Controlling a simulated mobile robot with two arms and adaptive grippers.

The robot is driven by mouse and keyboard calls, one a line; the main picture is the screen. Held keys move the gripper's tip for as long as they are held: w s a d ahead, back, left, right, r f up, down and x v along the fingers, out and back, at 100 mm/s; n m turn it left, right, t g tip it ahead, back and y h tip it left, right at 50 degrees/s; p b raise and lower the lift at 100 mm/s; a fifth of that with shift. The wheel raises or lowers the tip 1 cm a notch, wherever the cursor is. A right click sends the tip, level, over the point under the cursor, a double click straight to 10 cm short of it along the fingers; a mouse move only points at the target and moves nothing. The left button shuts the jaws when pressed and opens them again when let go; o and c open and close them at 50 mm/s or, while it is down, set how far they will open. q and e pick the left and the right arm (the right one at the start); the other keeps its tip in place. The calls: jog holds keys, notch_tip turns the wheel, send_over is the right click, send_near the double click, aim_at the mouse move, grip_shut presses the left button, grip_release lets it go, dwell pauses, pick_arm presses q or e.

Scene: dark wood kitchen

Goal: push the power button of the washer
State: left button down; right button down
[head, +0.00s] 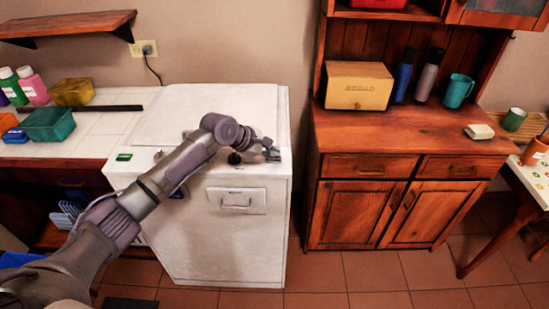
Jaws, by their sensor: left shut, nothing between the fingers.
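The white washer (240,247) stands in the middle, between the tiled counter and the wooden cabinet. Its lid (210,112) is down. A green button or display (124,157) sits at the left of its top front panel. A small light knob (158,156) and a dark knob (234,158) sit further right on that panel. My left arm reaches in from the lower left across the washer's front. My left gripper (272,154) is shut and empty at the panel's right end, close to the panel; I cannot tell whether it touches. It may hide controls there. My right gripper is not in view.
A tiled counter (90,147) with bottles and a green bin (48,124) adjoins on the left. A wooden cabinet (340,217) with a bread box (357,87) stands on the right. A wall shelf (65,25) hangs upper left. Tiled floor (345,275) in front is clear.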

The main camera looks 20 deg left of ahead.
aim_at(272, 160)
pick_arm(q)
jog(key=shift+f, duration=0.3)
jog(key=shift+f, duration=0.15)
dwell(0.4)
jog(key=shift+p, duration=0.35)
jog(key=shift+r+p, duration=0.65)
jog(key=shift+p, duration=0.4)
notch_tip(272, 160, up, 6)
jog(key=p, duration=0.8)
